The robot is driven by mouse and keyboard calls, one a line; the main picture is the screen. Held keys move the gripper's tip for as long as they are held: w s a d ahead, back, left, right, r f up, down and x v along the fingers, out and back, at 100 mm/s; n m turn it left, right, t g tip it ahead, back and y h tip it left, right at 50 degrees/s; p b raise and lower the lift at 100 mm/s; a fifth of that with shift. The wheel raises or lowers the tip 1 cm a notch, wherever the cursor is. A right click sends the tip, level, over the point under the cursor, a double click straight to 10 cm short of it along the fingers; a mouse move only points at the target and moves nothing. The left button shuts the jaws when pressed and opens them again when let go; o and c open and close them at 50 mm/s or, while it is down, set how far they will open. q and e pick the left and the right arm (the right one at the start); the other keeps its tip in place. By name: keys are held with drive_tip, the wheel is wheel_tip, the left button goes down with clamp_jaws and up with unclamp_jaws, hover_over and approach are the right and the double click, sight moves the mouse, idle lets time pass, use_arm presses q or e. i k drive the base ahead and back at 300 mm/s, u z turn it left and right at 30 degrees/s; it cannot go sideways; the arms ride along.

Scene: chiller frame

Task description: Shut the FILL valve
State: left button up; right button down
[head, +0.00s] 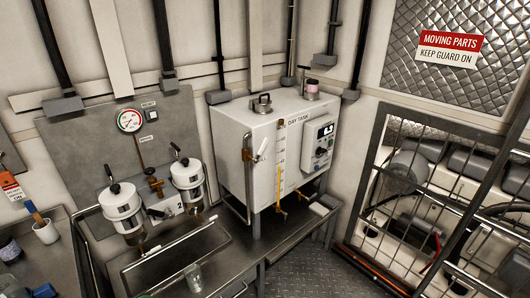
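The white day tank (290,130), marked DAY TANK, stands on a grey bench in the middle of the head view. No FILL label is readable, so I cannot tell which valve is the FILL valve. A light lever (261,147) with a brass fitting (246,155) is at the tank's left front. A yellow sight gauge (279,182) runs down the front. Small brass taps sit low at the front, one at the gauge's foot (281,211) and one to its right (301,194). Neither of my grippers can be made out.
Two white filter canisters (123,208) (188,181) with a brass valve (155,185) between them stand left, below a pressure gauge (130,120). A barred guard (440,200) encloses machinery right.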

sight(255, 161)
drive_tip(key=k, duration=0.45)
drive_tip(key=u, duration=0.6)
drive_tip(key=i, duration=1.65)
drive_tip(key=z, duration=0.4)
